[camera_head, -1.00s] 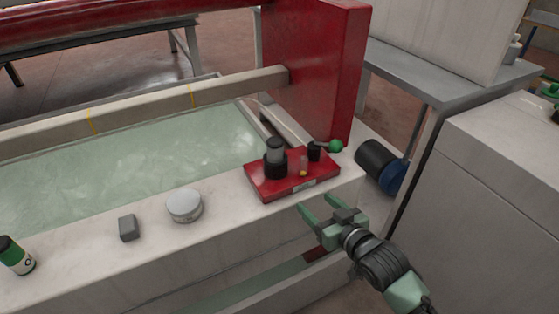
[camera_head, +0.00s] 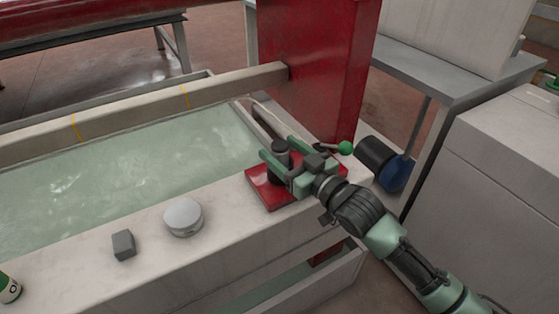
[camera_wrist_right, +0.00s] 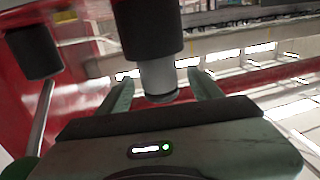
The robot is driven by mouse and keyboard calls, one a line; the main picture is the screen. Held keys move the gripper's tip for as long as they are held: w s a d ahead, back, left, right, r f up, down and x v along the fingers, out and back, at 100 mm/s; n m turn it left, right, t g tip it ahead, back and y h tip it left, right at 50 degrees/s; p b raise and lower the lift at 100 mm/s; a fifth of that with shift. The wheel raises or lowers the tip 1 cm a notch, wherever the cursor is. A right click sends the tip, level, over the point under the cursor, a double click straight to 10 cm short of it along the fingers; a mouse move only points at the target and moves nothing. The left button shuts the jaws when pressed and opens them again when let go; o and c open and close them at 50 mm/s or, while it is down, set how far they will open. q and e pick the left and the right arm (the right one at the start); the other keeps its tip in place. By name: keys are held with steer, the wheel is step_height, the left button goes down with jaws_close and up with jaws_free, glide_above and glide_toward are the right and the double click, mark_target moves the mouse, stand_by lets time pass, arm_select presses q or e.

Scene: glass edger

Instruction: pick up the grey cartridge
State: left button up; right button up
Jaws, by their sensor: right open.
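The grey cartridge (camera_head: 281,150) stands upright in a black holder on the red plate (camera_head: 262,187) at the right end of the ledge. My right gripper (camera_head: 278,149) is open at the cartridge, with one finger on each side of it. In the right wrist view the cartridge (camera_wrist_right: 158,76) shows between the two open fingers (camera_wrist_right: 163,90), with its dark cap toward the palm and the black holder (camera_wrist_right: 148,28) beyond. I cannot tell whether the fingers touch it. My gripper hides part of the plate. My left gripper is out of view.
A green-knobbed lever (camera_head: 344,148) sits close beyond my right gripper. A round pale tin (camera_head: 183,217), a grey block (camera_head: 123,245) and a green-white bottle (camera_head: 9,288) stand on the ledge. The water-filled trough (camera_head: 130,165) and red machine column (camera_head: 315,75) lie behind.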

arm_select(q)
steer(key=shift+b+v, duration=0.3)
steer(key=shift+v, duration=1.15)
arm_select(e)
steer(key=shift+f+x, duration=0.2)
steer(key=shift+x, duration=1.65)
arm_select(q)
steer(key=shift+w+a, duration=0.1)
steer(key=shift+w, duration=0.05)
arm_select(e)
jaws_close()
